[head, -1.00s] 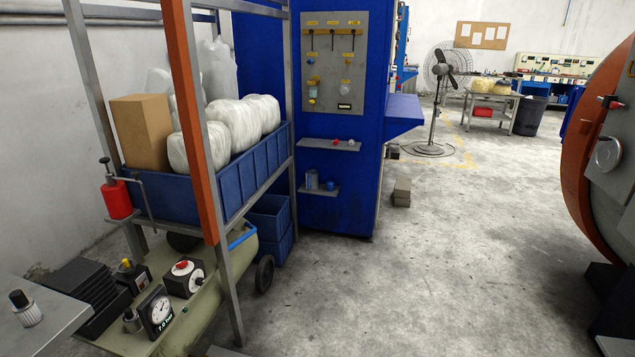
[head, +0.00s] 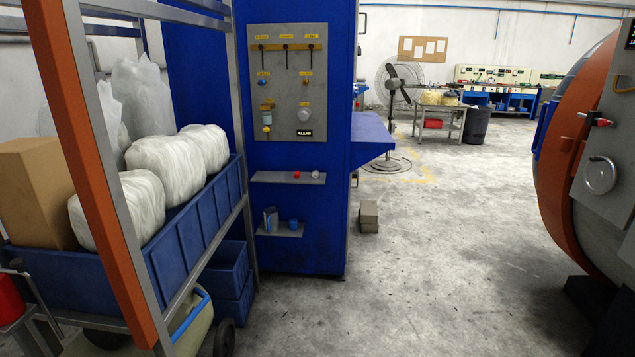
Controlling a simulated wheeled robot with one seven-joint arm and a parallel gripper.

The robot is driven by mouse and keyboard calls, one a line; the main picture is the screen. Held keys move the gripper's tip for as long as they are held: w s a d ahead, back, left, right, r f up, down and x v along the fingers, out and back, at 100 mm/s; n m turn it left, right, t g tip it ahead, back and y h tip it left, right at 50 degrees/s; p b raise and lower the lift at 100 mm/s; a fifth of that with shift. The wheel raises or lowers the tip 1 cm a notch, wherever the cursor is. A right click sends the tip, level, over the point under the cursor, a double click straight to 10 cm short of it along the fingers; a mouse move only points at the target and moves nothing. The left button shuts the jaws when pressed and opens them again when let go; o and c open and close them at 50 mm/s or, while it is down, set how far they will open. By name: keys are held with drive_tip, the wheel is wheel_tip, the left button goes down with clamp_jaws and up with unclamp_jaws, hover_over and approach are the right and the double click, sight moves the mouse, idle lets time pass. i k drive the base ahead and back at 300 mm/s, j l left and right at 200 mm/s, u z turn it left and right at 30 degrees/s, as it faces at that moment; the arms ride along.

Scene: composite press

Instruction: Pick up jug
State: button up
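I cannot make out anything that is clearly a jug in the head view. A small grey metal can or cup (head: 271,219) stands on the lower shelf (head: 281,231) of the blue cabinet (head: 291,146), left of a small blue item (head: 293,225). A red container (head: 9,299) is cut off by the left edge. Far back, a metal table (head: 437,122) bears yellowish items too small to tell. My gripper is not in view.
A rack with an orange post (head: 97,165) holds a blue bin (head: 188,225) with wrapped bundles and a cardboard box (head: 36,195) at left. A large orange and grey round machine (head: 565,155) stands at right. Grey floor (head: 430,260) between them is open. A fan (head: 391,100) stands farther back.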

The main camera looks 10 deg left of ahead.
sight(271, 221)
drive_tip(key=i+u, duration=0.15)
drive_tip(key=i, duration=1.75)
drive_tip(key=i+l+u, duration=0.15)
drive_tip(key=i+u, duration=0.25)
drive_tip(key=i, duration=0.15)
drive_tip(key=i+l+u, duration=0.4)
drive_tip(key=i, duration=0.15)
drive_tip(key=i+l+u, duration=0.85)
drive_tip(key=i+l, duration=0.1)
drive_tip(key=l, duration=0.05)
